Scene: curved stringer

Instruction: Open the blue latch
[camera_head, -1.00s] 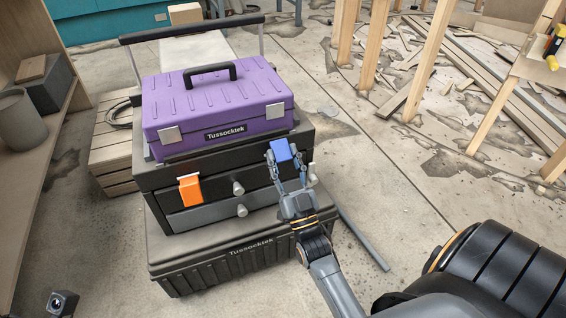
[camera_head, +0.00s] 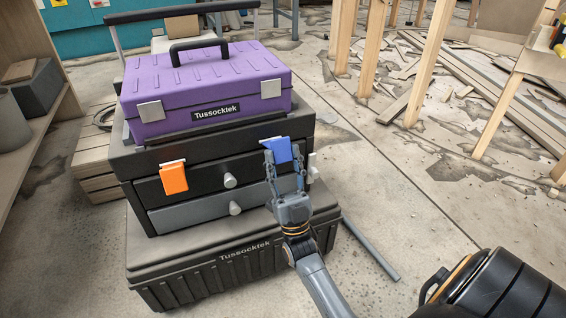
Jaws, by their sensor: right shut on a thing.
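The blue latch (camera_head: 279,149) is on the front right of the black toolbox unit (camera_head: 140,163), near its top edge. A pale strip shows along the latch's upper edge. My right gripper (camera_head: 284,162) is at the latch from below, its fingers shut on it. The fingers cover the latch's lower part and sides. My left gripper is not in view.
An orange latch (camera_head: 174,179) sits at the front left of the unit. Drawers with pale knobs (camera_head: 230,180) lie between. A purple toolbox (camera_head: 205,90) rests on top. A grey pipe (camera_head: 370,248) lies on the floor at right.

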